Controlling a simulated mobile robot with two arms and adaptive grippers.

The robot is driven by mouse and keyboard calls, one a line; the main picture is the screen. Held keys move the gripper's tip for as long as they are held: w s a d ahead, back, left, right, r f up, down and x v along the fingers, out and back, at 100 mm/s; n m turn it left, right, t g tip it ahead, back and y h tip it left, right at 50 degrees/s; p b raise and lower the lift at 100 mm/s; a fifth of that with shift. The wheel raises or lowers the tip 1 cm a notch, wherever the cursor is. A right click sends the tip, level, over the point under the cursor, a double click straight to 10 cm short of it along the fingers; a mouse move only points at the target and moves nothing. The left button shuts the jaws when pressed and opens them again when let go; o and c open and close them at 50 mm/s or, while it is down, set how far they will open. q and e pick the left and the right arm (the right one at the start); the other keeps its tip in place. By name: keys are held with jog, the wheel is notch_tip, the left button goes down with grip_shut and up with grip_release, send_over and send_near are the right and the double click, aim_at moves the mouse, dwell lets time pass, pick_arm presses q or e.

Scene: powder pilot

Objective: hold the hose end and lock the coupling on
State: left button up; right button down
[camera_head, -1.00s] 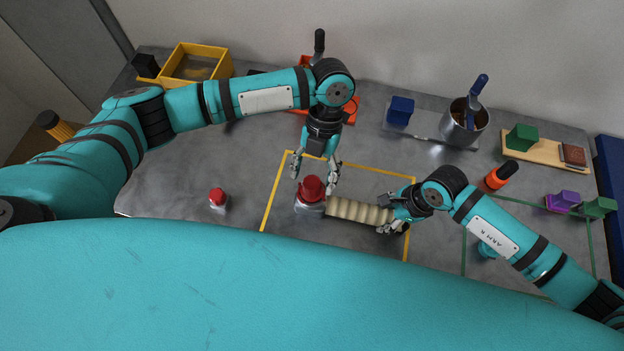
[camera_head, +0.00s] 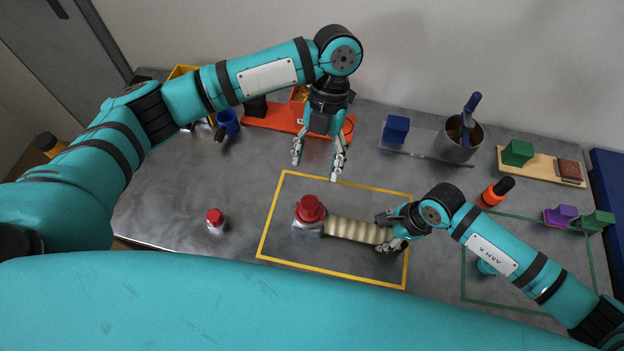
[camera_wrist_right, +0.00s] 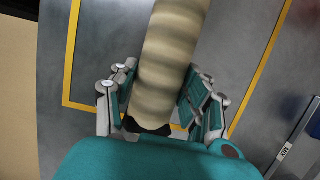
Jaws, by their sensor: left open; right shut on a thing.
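The ribbed cream hose (camera_head: 355,230) lies inside the yellow outline, and it also shows in the right wrist view (camera_wrist_right: 168,60). The red-topped coupling (camera_head: 309,210) with a grey metal base sits at the hose's left end; whether it is locked cannot be told. My right gripper (camera_head: 388,233) is shut on the hose near its right end; its fingers stand on both sides of the hose in the wrist view (camera_wrist_right: 160,105). My left gripper (camera_head: 318,172) is open and empty, above and beyond the coupling, apart from it.
A small red-capped piece (camera_head: 215,220) stands to the left. At the back are an orange tray (camera_head: 270,118), a blue cup (camera_head: 228,122), a blue block (camera_head: 396,129) and a metal container (camera_head: 457,140). An orange bottle (camera_head: 492,194) stands right. Table left of the yellow outline is mostly clear.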

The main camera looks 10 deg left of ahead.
dwell(0.7)
jog(key=shift+c, duration=0.5)
grip_release()
jog(key=shift+v, duration=3.75)
jog(key=shift+r, duration=0.1)
jog(key=v, duration=1.2)
